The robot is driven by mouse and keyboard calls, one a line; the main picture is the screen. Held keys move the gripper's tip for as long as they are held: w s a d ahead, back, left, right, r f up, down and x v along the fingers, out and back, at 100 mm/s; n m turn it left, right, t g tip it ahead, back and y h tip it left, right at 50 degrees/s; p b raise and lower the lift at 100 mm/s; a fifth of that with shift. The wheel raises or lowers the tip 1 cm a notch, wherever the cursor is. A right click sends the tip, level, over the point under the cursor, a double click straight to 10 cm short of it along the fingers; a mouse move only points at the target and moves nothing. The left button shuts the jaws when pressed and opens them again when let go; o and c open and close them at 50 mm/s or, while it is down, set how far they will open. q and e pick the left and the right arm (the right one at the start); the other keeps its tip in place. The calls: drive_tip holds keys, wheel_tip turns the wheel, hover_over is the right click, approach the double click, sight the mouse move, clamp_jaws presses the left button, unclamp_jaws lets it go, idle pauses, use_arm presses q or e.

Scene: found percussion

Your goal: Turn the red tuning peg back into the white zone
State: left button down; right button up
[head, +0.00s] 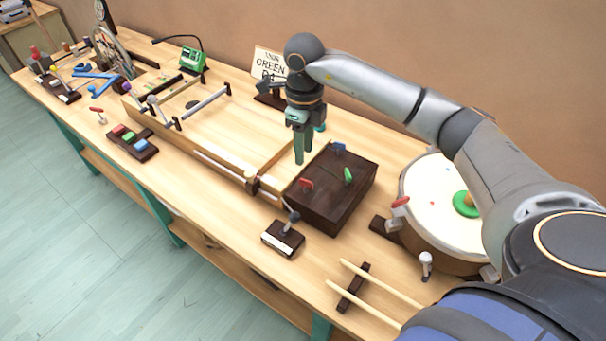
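A red-topped peg (400,202) stands at the left rim of the round drum (418,183) on the right of the table. Another small red piece (305,184) sits on the dark wooden box (338,205), beside a blue (339,147) and a green one (348,175). I cannot tell for sure which red piece is the tuning peg, and no white zone can be made out. My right gripper (304,162) points down at the box's back left, apart from both red pieces. Its fingers are close together, holding nothing visible. My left gripper is not in view.
A wooden frame (190,150) with bars fills the middle of the table. A small lever block (283,238) and sticks on a rest (352,290) lie near the front edge. My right forearm passes above the drum.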

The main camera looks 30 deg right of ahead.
sight(304, 180)
wheel_tip(304, 180, down, 10)
drive_tip(key=shift+r+p, duration=0.2)
drive_tip(key=shift+p, duration=0.25)
clamp_jaws()
idle(0.4)
